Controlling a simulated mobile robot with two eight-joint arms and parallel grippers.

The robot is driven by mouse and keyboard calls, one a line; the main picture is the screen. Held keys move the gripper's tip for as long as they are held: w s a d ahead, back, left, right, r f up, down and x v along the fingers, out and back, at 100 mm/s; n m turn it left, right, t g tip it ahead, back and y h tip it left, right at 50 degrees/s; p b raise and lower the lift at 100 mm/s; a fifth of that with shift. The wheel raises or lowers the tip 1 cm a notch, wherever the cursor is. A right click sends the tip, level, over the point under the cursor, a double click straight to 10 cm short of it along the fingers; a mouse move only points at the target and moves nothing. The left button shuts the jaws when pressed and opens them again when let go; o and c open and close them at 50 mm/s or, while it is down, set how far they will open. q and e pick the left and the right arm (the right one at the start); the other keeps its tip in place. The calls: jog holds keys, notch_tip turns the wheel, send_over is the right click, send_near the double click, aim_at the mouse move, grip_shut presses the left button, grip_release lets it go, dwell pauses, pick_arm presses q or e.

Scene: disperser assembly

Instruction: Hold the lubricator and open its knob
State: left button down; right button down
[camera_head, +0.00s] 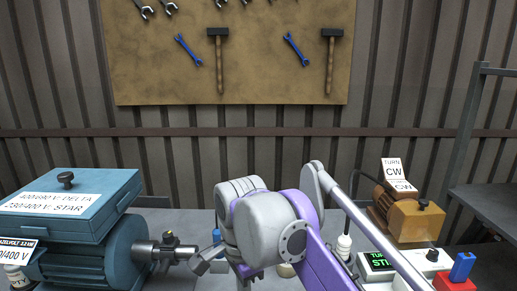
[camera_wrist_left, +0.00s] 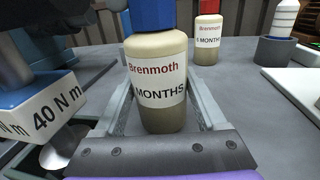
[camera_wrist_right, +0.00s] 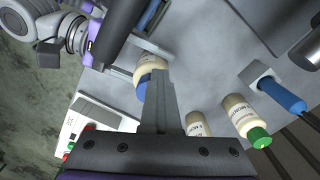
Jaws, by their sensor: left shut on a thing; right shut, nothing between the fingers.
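The lubricator (camera_wrist_left: 160,95) is a beige bottle with a white "Brenmoth ... MONTHS" label and a blue knob (camera_wrist_left: 153,14) on top. It stands upright in the left wrist view, between the fingers of my left gripper (camera_wrist_left: 158,118), which is shut on it. In the right wrist view, the lubricator (camera_wrist_right: 150,62) shows in part, with its blue knob (camera_wrist_right: 141,88) towards my right gripper. My right gripper (camera_wrist_right: 160,75) is shut and empty; its fingers overlap the bottle in the picture, and I cannot tell if they touch. In the head view the purple and grey arm hides the lubricator and both grippers.
A green-topped bottle (camera_wrist_right: 246,122) and a blue-handled tool (camera_wrist_right: 284,97) are in the right wrist view. A "40 N m" block (camera_wrist_left: 42,112) is close on the left. A blue motor (camera_head: 85,240) and a brown motor (camera_head: 418,221) flank the arms.

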pick_arm(q)
jog(key=shift+a, duration=0.1)
pick_arm(e)
jog(key=shift+s+d, duration=0.1)
jog(key=shift+s, duration=0.05)
jog(key=shift+s+d, duration=0.4)
jog(key=shift+s, duration=0.2)
notch_tip(320, 180, up, 6)
jog(key=shift+s+a, duration=0.3)
jog(key=shift+a, duration=0.05)
dwell(0.3)
pick_arm(q)
grip_release()
